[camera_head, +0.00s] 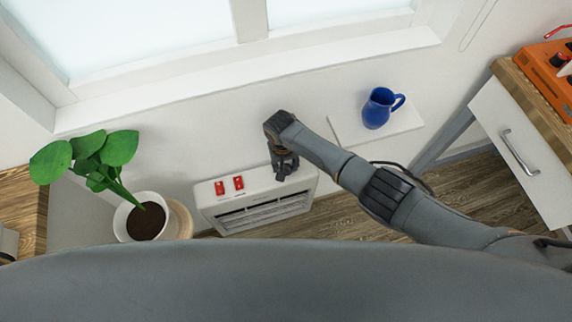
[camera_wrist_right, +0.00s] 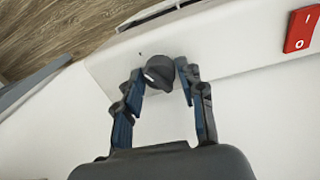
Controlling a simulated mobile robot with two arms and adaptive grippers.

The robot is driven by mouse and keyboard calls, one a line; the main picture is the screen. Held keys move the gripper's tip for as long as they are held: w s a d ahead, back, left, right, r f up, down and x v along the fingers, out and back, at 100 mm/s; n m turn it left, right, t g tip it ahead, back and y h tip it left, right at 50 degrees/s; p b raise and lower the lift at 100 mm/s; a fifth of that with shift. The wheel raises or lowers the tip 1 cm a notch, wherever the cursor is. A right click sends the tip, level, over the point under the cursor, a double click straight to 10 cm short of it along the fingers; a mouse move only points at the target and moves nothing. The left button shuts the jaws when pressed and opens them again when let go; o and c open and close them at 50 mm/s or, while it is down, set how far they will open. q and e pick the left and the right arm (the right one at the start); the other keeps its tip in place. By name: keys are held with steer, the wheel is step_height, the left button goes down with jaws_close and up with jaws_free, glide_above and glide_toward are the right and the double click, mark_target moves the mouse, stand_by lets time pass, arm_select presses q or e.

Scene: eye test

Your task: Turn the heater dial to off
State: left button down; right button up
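The white heater (camera_head: 262,205) stands low against the wall under the window. My right gripper (camera_head: 285,170) reaches down to the right end of its top and hides the dial in the head view. In the right wrist view the dark round dial (camera_wrist_right: 160,72) sits between the two fingertips of my right gripper (camera_wrist_right: 160,76). The fingers are drawn in and appear to touch it on both sides. The dial's pointer and any off mark are not readable. My left gripper is not in view.
Two red switches (camera_head: 229,185) sit on the heater's left top; one red switch (camera_wrist_right: 301,30) shows at the right in the wrist view. A potted plant (camera_head: 143,215) stands left of the heater. A blue jug (camera_head: 378,108) and a drawer unit (camera_head: 520,150) are at right.

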steer(key=c, duration=0.6)
steer(key=shift+o, duration=0.2)
